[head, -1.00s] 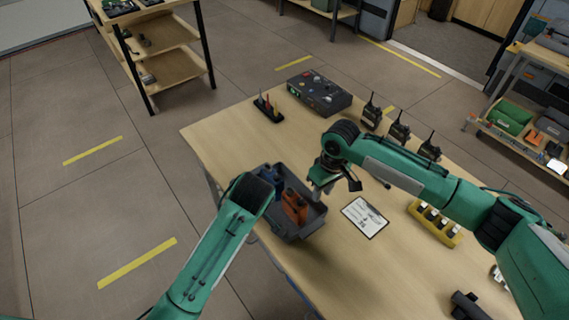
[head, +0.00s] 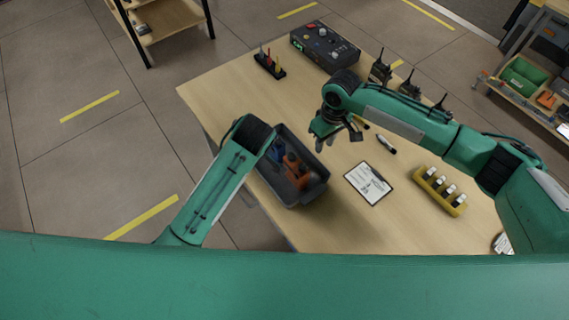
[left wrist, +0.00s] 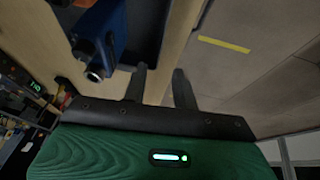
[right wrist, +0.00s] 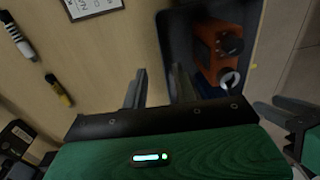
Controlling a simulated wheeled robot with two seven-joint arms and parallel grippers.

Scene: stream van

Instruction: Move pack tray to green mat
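The pack tray is a dark grey open tray (head: 312,192) on the wooden table's left edge, holding blue and orange items. The orange item also shows in the right wrist view (right wrist: 215,50). My right gripper (head: 322,143) is above the table by the tray's upper right side. My left gripper's fingers (left wrist: 159,88) are apart beside the tray's other end and the table edge. In the head view my left arm hides them. Whether any finger touches the tray is unclear. No green mat is visible.
A dark control box (head: 325,46) and a small tool rack (head: 269,65) stand farther back.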

